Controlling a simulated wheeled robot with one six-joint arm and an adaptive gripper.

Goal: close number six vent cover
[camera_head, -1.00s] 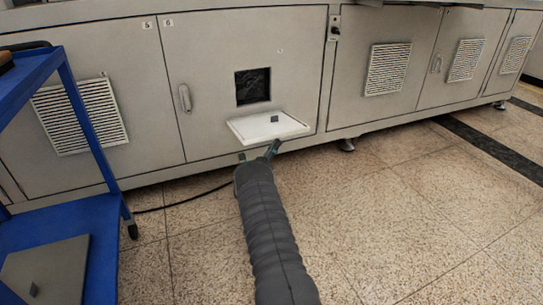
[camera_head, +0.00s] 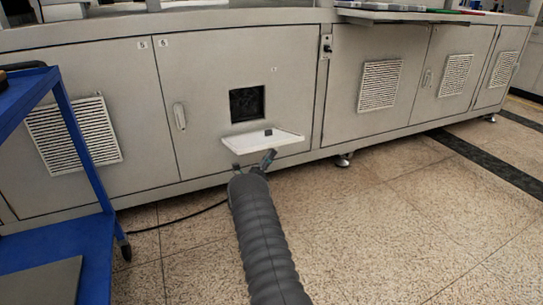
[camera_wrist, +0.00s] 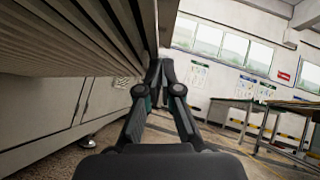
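The number six vent cover (camera_head: 290,138) is a pale flap hanging open, near level, below a dark square opening (camera_head: 247,105) in the grey cabinet door. A small dark block sits on its upper face. In the wrist view its slatted underside (camera_wrist: 75,35) fills the upper left. My gripper (camera_head: 269,157) is just below and in front of the flap in the head view. In the wrist view the fingertips (camera_wrist: 160,68) are together with nothing seen between them. They are beside the slatted edge; I cannot tell whether they touch it.
A blue cart (camera_head: 95,165) stands at the left with a grey panel on its lower shelf. A dark cable lies on the floor near the cabinet. Other doors carry shut vents (camera_head: 379,85). The speckled floor (camera_head: 400,230) at the right is clear.

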